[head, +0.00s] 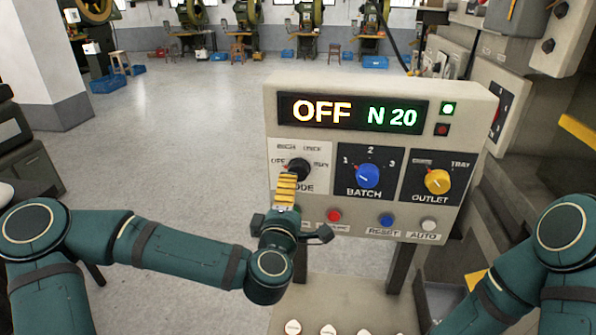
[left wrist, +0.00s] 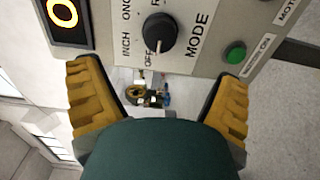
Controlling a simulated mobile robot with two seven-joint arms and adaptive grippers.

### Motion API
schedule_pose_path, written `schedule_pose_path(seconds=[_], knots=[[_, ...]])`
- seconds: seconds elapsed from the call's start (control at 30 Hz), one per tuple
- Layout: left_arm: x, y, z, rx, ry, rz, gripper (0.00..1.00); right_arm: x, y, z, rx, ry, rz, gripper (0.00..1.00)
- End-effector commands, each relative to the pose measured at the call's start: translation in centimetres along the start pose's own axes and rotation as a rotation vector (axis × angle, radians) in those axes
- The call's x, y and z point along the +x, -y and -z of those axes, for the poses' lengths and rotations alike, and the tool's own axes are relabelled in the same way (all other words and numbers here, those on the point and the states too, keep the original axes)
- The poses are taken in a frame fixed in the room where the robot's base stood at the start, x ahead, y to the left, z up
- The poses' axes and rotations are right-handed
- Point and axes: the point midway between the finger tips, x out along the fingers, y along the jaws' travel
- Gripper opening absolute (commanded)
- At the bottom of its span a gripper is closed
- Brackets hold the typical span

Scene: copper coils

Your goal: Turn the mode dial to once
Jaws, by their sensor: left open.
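The mode dial (head: 299,168) is a round black knob at the left of the control box, with labels around it that include OFF, INCH, ONCE and RUN. In the left wrist view the dial (left wrist: 160,30) has its white pointer line towards OFF. The display (head: 352,113) reads OFF and N 20. My left gripper (head: 285,190) is just below and in front of the dial, with its yellow fingers covering part of the MODE panel. In the left wrist view the gripper (left wrist: 158,75) is open and empty, its fingertips apart and short of the knob. My right gripper is out of view.
Beside the mode dial are a blue BATCH dial (head: 368,176) and a yellow OUTLET dial (head: 437,181). Below are a red button (head: 334,216), a blue RESET button (head: 387,220) and a white AUTO button (head: 429,225). A green button (left wrist: 235,52) shows near the gripper.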

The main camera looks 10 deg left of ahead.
Motion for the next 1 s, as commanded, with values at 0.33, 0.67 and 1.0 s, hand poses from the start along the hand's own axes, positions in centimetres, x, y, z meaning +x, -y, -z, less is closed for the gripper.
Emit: schedule_pose_path(seconds=[0.33,0.67,1.0], knots=[[6.9,0.0,-0.1,-0.002,0.0,0.001,0.92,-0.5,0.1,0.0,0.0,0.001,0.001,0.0],[10.3,0.0,-0.1,0.001,0.003,0.002,0.92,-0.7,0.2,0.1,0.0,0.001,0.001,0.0],[10.6,0.0,-0.1,0.003,0.004,0.001,0.9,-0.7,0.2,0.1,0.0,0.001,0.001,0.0]])
